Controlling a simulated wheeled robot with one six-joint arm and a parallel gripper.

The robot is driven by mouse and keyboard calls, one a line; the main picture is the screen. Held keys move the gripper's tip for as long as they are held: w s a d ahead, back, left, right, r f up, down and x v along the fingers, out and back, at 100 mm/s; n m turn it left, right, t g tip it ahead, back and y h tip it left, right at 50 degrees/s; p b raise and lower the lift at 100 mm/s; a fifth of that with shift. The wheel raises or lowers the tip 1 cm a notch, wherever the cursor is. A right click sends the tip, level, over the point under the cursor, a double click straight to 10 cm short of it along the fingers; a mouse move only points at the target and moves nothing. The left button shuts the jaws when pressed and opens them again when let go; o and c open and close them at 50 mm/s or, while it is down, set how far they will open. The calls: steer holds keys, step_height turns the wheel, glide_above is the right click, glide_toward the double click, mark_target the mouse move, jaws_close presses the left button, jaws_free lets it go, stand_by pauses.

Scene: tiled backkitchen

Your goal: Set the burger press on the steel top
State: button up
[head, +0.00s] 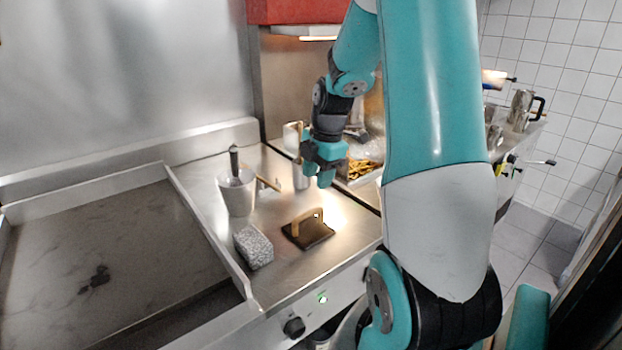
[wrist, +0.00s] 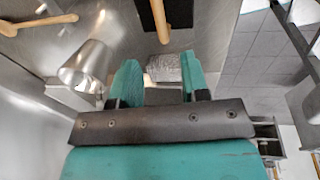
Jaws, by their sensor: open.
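The burger press (head: 308,234), a dark square plate with a light wooden handle, sits upright on the steel top (head: 282,278) right of the griddle. In the wrist view its dark plate (wrist: 180,12) and handle show at the top edge, partly cut off. My gripper (head: 317,178) is open and empty, pointing down above and behind the press, apart from it. In the wrist view my two fingers (wrist: 162,82) stand apart, with the press beyond their tips.
A grey speckled block (head: 253,247) lies left of the press, and a metal cup (head: 237,192) holding utensils stands behind it. The griddle (head: 120,250) with a raised rim is at the left. A tray of fries (head: 362,170) is at the back right.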

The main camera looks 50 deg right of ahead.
steer(key=a+r+m+y, duration=0.1)
steer(key=a+r+m, duration=0.15)
steer(key=a, duration=0.75)
steer(key=a+r+m+y, duration=0.1)
steer(key=a+r, duration=0.2)
steer(key=a, duration=0.7)
steer(key=s+a+r+m+g, duration=0.1)
steer(key=s+a+m, duration=0.1)
steer(key=s+a, duration=0.5)
steer(key=s+a+r+m+y, duration=0.1)
steer(key=s+a+m, duration=0.2)
steer(key=s+a, duration=0.4)
steer(key=shift+a+r+g, duration=0.3)
steer(key=shift+a+g, duration=0.1)
steer(key=shift+a, duration=0.7)
steer(key=shift+a, duration=0.1)
